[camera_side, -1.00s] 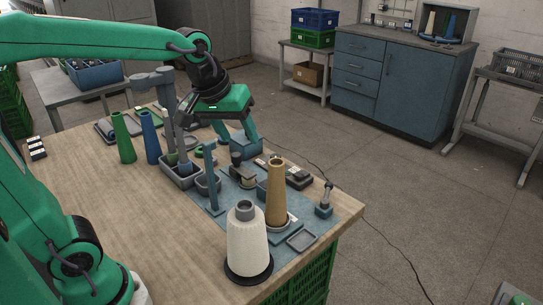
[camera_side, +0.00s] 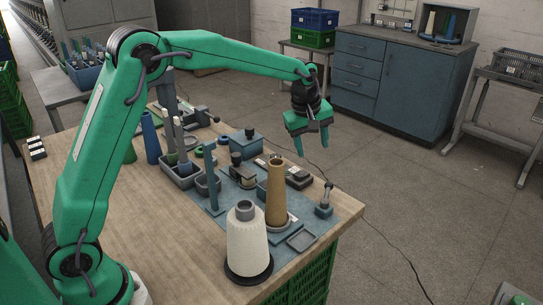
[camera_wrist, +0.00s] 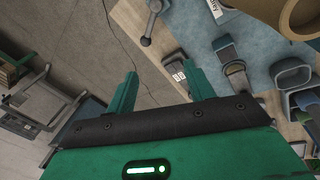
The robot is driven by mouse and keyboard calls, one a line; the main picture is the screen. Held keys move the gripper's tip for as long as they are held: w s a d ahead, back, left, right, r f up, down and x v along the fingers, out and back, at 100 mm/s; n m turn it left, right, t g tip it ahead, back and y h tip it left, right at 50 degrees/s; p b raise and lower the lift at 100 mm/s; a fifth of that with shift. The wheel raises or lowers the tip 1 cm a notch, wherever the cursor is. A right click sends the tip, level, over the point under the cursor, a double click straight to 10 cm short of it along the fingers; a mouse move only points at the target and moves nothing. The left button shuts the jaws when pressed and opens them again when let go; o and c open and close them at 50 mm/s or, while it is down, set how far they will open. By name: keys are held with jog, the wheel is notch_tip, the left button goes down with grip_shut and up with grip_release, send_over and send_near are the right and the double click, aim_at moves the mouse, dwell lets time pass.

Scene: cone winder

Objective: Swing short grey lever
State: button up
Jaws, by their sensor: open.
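A short grey lever (camera_side: 327,191) stands on a small blue base (camera_side: 324,210) near the right corner of the bench. In the wrist view a grey lever with a round end (camera_wrist: 151,24) shows at the top centre, ahead of the fingers; its base is cut off or unclear. My gripper (camera_side: 312,143) is open and empty, pointing down, above and behind the lever in the side view and apart from it. Its two green fingers also show spread in the wrist view (camera_wrist: 163,80).
A tan cone (camera_side: 276,197) and a white yarn cone (camera_side: 247,245) stand left of the lever. A dark labelled box (camera_side: 299,178) lies behind it; a grey tray (camera_side: 302,241) lies in front.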

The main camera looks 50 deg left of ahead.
aim_at(328, 183)
jog(key=w+d+f+n, duration=0.1)
jog(key=w+f+n, duration=0.2)
jog(key=w+f, duration=0.2)
notch_tip(328, 183, down, 3)
jog(key=shift+w+d+r+g, duration=0.1)
jog(key=shift+w+d+g, duration=0.1)
jog(key=shift+w+g, duration=0.1)
jog(key=shift+f, duration=0.2)
jog(key=shift+w+d+f, duration=0.1)
jog(key=shift+w+f, duration=0.15)
jog(key=shift+f, duration=1)
jog(key=shift+w+f, duration=0.2)
jog(key=shift+f, duration=1)
jog(key=shift+w+d+f, duration=0.1)
jog(key=shift+w+f, duration=0.15)
jog(key=shift+f, duration=1)
grip_shut()
